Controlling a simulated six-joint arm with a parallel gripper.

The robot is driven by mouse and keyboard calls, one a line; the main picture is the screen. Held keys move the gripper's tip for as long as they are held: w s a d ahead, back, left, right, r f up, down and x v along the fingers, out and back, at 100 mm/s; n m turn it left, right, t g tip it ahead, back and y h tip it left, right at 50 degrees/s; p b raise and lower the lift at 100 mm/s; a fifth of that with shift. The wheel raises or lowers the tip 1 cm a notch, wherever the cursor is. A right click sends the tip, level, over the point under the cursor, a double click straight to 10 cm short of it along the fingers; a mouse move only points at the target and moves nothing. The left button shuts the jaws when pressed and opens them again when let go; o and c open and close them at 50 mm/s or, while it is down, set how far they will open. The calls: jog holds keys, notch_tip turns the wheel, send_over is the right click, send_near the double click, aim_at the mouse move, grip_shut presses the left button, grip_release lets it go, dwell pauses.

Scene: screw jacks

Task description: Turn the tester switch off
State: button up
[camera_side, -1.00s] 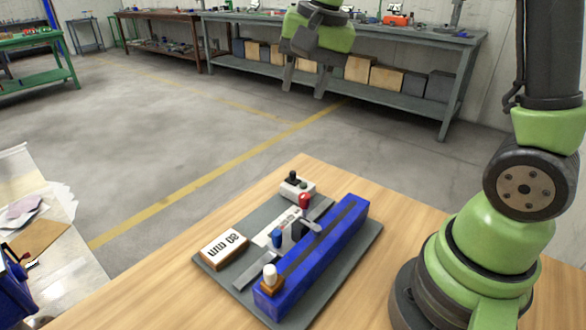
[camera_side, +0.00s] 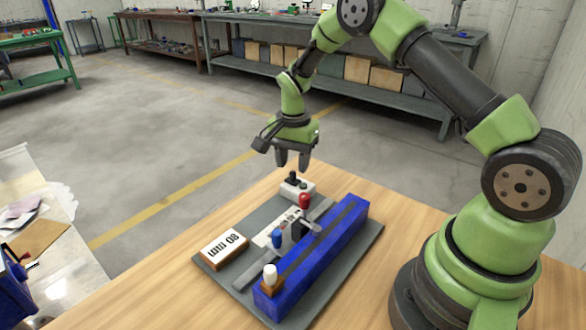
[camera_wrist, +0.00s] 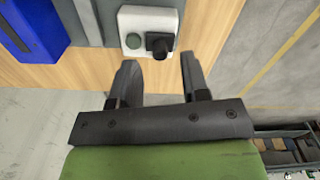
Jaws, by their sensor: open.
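The tester switch is a small white box (camera_side: 298,190) with a black knob (camera_side: 292,177) on top, at the far end of the grey plate. In the wrist view the white box (camera_wrist: 149,22) carries a black knob (camera_wrist: 159,44) and a round grey-green button or lamp (camera_wrist: 133,41). My gripper (camera_side: 292,164) is open and empty, just above the box and pointing down. In the wrist view my fingers (camera_wrist: 158,72) lie either side of the knob's line, with the knob a little beyond the tips. I cannot tell the knob's setting.
An "80 mm" block (camera_side: 224,248) lies at the left. The wooden table (camera_side: 420,222) is clear at the right.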

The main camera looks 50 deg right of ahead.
aim_at(293, 177)
jog(key=shift+f, duration=1.2)
grip_shut()
